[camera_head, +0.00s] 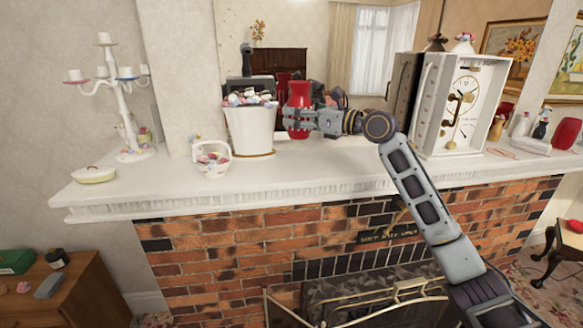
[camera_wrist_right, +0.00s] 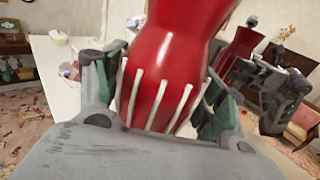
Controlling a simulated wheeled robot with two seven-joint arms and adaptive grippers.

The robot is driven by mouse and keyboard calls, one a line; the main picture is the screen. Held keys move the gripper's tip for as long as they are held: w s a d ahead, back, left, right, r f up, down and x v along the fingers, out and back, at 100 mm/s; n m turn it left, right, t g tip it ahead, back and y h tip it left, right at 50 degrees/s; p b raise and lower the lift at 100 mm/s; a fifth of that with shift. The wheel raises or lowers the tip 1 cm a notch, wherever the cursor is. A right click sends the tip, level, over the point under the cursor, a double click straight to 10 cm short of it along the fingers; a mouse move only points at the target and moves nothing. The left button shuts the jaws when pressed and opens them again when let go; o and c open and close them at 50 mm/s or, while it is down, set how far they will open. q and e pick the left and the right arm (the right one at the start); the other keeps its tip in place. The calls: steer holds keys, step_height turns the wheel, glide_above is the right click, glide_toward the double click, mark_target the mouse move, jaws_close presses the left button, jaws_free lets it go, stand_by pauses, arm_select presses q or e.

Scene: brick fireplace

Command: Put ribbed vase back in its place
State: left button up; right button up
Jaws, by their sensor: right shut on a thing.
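The ribbed vase (camera_head: 299,96) is red, with pale vertical ribs that show in the right wrist view (camera_wrist_right: 165,85). It is upright at the mantel shelf, just right of the white pot. My right gripper (camera_head: 299,118) comes in from the right and is shut on the vase's lower body, with a finger on each side in the right wrist view. My left gripper is not in view.
The white mantel shelf (camera_head: 290,170) has a white pot (camera_head: 250,128) of small items and a small basket (camera_head: 211,158) left of the vase. A large white clock (camera_head: 460,105) stands to the right. A mirror is behind. Bare shelf lies in front.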

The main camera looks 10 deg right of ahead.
mark_target(301, 135)
steer(key=shift+s+d+r, duration=0.25)
steer(key=shift+d, duration=0.05)
steer(key=shift+s, duration=0.1)
steer(key=shift+f, duration=0.2)
steer(key=shift+w+a+f, duration=0.1)
steer(key=shift+w+f, duration=0.1)
steer(key=shift+f, duration=0.45)
step_height(301, 135, down, 3)
steer(key=shift+s+f, duration=0.1)
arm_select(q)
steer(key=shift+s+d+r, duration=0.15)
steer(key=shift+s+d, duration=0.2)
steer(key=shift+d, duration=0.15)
arm_select(e)
steer(key=shift+f, duration=0.75)
steer(key=shift+f, duration=1.85)
